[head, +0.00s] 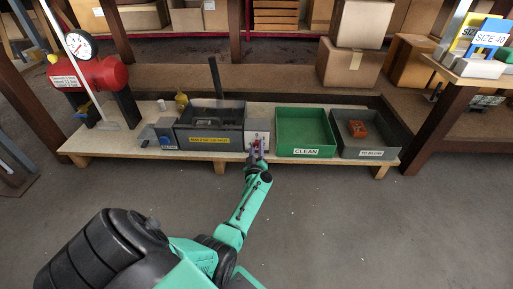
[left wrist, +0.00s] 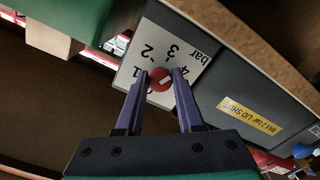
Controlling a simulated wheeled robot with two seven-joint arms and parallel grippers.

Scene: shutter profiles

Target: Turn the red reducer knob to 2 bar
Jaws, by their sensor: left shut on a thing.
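The red reducer knob (left wrist: 161,80) sits on a pale panel (left wrist: 155,50) marked with numbers and "bar". In the left wrist view the picture is tilted, and a white line shows on the knob's face. My left gripper (left wrist: 161,78) has its two purple fingers on either side of the knob, shut on it. In the head view my left gripper (head: 257,148) reaches the front of the small pale box (head: 258,129) that carries the knob. Which number the line points to is hard to tell. My right gripper is not in view.
Left of the box stands a dark cabinet (head: 210,138) with a yellow label. Right of it are a green "CLEAN" tray (head: 304,125) and a grey tray (head: 371,154) holding an orange part (head: 357,129). A red tank with a gauge (head: 80,45) stands far left. The floor in front is clear.

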